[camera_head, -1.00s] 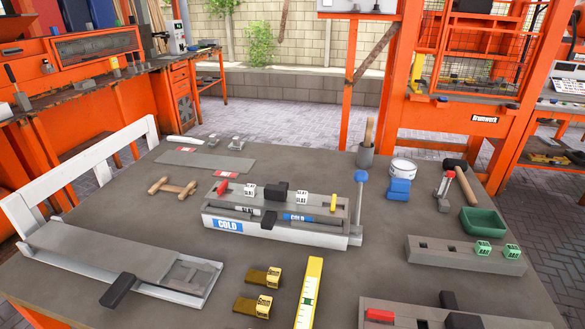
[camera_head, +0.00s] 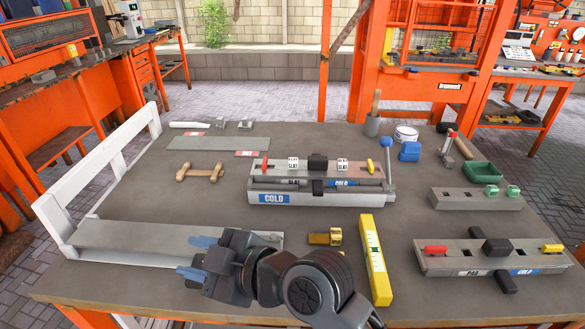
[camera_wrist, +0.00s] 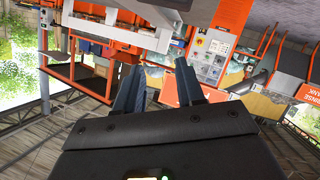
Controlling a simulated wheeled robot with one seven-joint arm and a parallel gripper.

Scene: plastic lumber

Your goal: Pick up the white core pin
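A white rod-like piece (camera_head: 190,125) lies at the back left of the table in the head view. It is the only loose white pin shape I can make out, but it is too small to identify surely as the core pin. My gripper (camera_head: 191,257) is over the front left of the table, with its blue-grey fingers pointing left. The fingers are apart and empty. They also show spread in the wrist view (camera_wrist: 158,76). The white piece is well beyond the gripper, toward the back.
The COLD-labelled mould (camera_head: 410,200) stands mid-table, with an upright blue-topped handle (camera_head: 386,143) at its right end. A grey plate (camera_head: 218,143) lies near the white piece. A white rack (camera_head: 75,205) edges the left side. A yellow level (camera_head: 375,262) lies right of my arm.

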